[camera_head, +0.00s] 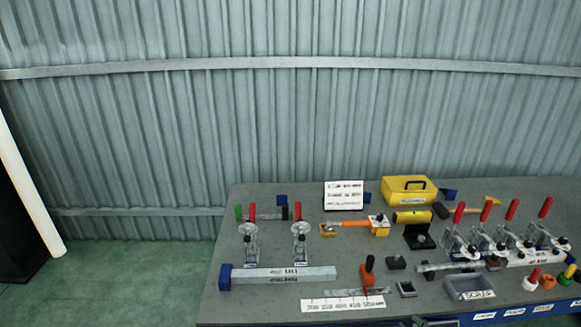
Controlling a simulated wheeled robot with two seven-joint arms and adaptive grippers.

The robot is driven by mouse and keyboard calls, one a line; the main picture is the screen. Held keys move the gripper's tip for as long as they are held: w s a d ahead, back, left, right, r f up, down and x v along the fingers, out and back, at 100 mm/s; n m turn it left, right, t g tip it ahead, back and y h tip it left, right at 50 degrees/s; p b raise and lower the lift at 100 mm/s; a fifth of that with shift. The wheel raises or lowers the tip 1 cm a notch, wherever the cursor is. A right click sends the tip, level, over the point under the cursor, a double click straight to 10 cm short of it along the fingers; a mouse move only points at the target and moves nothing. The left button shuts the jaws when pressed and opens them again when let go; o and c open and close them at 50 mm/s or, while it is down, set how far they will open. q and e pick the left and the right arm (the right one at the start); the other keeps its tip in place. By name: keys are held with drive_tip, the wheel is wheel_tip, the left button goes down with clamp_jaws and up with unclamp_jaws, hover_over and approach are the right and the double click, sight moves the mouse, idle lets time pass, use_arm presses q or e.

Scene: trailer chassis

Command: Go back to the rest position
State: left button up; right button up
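Neither of my grippers shows in the head view, so what they hold and whether they are open is hidden. The grey workbench (215,290) fills the lower right of the view. On it stand red-handled toggle clamps, one of them at the left (250,240) and several in a row at the right (480,235). A long metal bar (285,275) with a blue end block lies near the left front edge. A yellow toolbox (408,190) stands at the back.
A hammer (465,210), an orange-handled tool (350,223), a white ruler (343,304) and a grey scrap bin (472,288) crowd the bench. A corrugated metal wall (290,120) stands behind. Green floor (130,270) left of the bench is clear.

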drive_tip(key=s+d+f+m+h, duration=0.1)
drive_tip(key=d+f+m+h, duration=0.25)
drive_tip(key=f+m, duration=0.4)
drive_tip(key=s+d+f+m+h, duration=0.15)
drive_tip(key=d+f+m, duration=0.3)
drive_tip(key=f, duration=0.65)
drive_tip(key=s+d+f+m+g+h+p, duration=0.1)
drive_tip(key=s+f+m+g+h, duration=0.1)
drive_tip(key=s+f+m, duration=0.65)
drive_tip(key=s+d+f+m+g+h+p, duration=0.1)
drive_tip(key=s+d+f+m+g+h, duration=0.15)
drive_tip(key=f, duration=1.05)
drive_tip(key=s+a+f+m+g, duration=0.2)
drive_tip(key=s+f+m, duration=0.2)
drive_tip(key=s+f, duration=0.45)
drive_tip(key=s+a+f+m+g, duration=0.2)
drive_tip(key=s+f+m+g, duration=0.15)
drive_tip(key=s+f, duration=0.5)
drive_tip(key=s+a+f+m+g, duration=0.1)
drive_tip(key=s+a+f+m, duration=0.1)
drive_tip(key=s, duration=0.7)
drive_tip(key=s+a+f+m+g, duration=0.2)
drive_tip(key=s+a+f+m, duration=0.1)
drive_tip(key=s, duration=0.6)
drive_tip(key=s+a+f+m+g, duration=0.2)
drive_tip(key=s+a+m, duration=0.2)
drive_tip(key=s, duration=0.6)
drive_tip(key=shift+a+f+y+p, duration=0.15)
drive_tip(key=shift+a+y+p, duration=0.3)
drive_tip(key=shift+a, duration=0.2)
